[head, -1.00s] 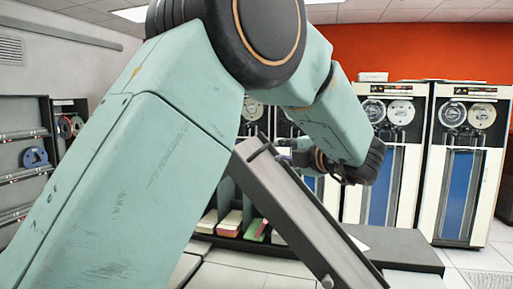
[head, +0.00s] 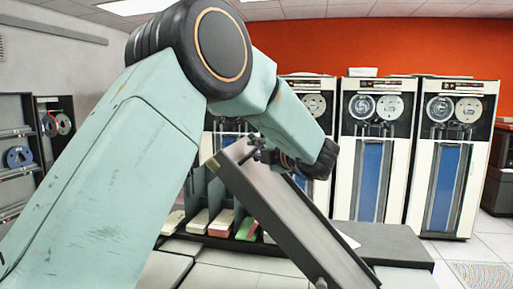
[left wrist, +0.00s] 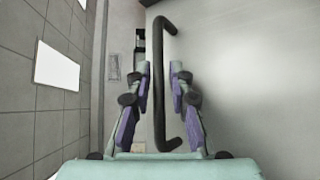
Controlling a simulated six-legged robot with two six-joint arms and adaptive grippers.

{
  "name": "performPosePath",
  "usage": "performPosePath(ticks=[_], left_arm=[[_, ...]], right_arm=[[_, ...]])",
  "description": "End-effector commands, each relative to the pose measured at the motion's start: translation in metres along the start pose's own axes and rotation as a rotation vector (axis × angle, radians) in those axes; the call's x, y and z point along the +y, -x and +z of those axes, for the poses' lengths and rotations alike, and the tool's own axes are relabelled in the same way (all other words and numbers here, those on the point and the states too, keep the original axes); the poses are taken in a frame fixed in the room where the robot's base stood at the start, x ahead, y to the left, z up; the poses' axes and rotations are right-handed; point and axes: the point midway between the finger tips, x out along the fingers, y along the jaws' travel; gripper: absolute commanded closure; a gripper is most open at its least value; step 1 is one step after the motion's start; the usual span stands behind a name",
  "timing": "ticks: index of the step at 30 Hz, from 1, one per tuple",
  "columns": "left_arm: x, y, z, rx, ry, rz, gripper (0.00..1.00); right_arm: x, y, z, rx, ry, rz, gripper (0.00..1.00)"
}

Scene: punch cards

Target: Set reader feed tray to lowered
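The reader feed tray (head: 285,213) is a long grey channel in the head view, tilted steeply with its upper end at the left and its lower end at the bottom right. A dark bar handle (head: 246,154) is at its upper end. It also shows as a black bracket-shaped handle (left wrist: 159,85) in the left wrist view. My left gripper (head: 258,152) is at that upper end. In the left wrist view its purple-padded fingers (left wrist: 161,78) are apart, one on each side of the handle's bar, with visible gaps. My right gripper is not in view.
Card stacks (head: 221,222) stand in a dark rack behind the tray. White tape cabinets (head: 372,150) line the orange back wall. A shelf with reels (head: 20,157) is at the left. Floor is clear at the right.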

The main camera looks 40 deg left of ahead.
Motion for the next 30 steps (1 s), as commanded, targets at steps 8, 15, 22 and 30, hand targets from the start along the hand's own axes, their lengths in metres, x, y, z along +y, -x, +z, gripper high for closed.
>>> performPosePath(ticks=[8,15,22,30], left_arm=[[-0.0003,-0.0035,0.0001,0.0,-0.001,0.0,0.82],[-0.0005,-0.0036,0.0002,-0.001,-0.001,-0.001,1.0],[-0.0005,-0.0034,-0.0001,0.0,0.0,-0.001,1.0],[0.0002,-0.0033,-0.0003,0.002,0.001,0.0,1.0]], right_arm=[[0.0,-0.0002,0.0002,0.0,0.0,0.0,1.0],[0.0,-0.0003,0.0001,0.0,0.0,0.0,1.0],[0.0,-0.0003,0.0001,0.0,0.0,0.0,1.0],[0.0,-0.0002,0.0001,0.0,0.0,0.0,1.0]])
